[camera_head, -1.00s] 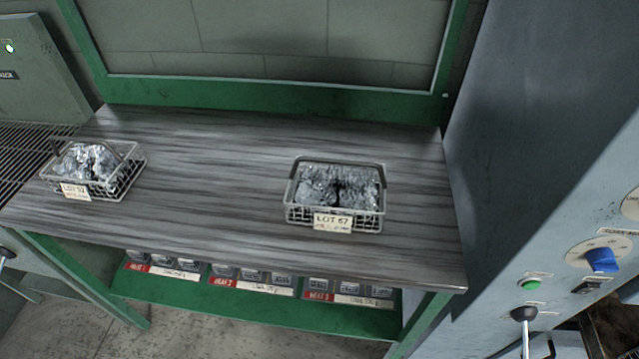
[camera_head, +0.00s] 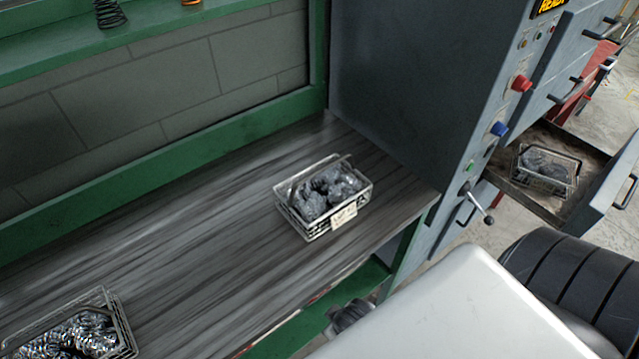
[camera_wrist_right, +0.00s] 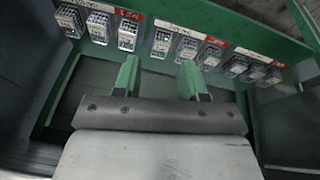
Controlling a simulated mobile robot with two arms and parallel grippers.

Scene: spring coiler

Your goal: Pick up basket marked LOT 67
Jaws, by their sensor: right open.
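The LOT 67 basket (camera_head: 322,197) is a wire basket with dark grey lumps and a white tag on its front. It stands on the bench near its right end. Its tag is too small to read now, but the earlier head view shows LOT 67 there. My right gripper (camera_wrist_right: 158,78) is open in the right wrist view, with nothing between its fingers. The head view shows my pale right arm at lower right. My left gripper is not in view.
Another wire basket (camera_head: 70,330) with shiny lumps sits at the bench's lower left. A grey machine (camera_head: 425,75) with knobs and a lever borders the bench on the right. An open drawer (camera_head: 545,205) holds another basket.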

